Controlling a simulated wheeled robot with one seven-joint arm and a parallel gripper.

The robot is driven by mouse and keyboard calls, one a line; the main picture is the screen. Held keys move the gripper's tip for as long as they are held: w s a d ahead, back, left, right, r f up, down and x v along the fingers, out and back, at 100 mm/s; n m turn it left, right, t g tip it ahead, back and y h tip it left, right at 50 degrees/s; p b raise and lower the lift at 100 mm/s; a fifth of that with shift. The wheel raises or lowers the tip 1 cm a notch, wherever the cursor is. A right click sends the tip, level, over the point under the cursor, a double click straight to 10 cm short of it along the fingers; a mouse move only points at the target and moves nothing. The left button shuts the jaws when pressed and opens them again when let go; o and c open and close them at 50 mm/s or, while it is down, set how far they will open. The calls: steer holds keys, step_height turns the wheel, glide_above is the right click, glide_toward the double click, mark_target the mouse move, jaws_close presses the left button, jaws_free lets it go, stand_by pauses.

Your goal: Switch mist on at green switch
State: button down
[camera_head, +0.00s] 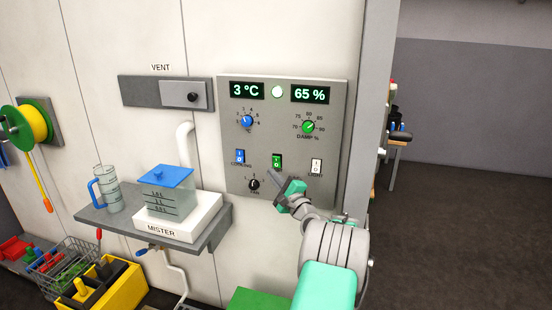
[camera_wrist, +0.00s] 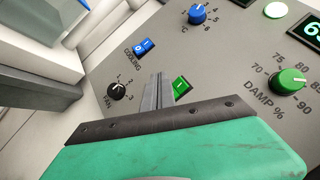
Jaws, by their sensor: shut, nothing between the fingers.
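The green rocker switch (camera_head: 277,162) sits in the middle of the lower row on the grey control panel (camera_head: 235,180). It also shows in the wrist view (camera_wrist: 182,87), just right of my fingers. My gripper (camera_head: 271,174) is shut and empty, its fingertips just below and left of the green switch in the head view. In the wrist view the closed fingers (camera_wrist: 158,80) point at the panel beside the switch. I cannot tell whether they touch it. The label of the green switch is hidden, and which side of it is pressed is unclear.
The blue cooling switch (camera_head: 239,156) is to the left, the white light switch (camera_head: 316,166) to the right and the black fan knob (camera_head: 254,184) below. The green damp dial (camera_head: 309,127) is above right. The mister (camera_head: 178,222) stands on a shelf at left.

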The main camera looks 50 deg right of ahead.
mark_target(276, 166)
steer(key=shift+w+d+r, duration=0.3)
steer(key=shift+d, duration=0.35)
steer(key=shift+w+d+r, duration=0.25)
steer(key=shift+w+d, duration=0.05)
steer(key=shift+d, duration=0.3)
stand_by(1.1)
steer(key=shift+w+d+r, duration=0.15)
steer(key=shift+w+d, duration=0.05)
steer(key=shift+d, duration=0.1)
steer(key=shift+w+d+r, duration=0.15)
steer(key=shift+d, duration=0.2)
stand_by(0.6)
steer(key=shift+a, duration=0.15)
steer(key=shift+s+a+f, duration=0.3)
steer(key=shift+s+a, duration=0.05)
steer(key=shift+a, duration=0.2)
steer(key=a, duration=0.1)
steer(key=s+a+f+b, duration=0.1)
steer(key=s+a+f, duration=0.1)
steer(key=a, duration=0.1)
stand_by(0.5)
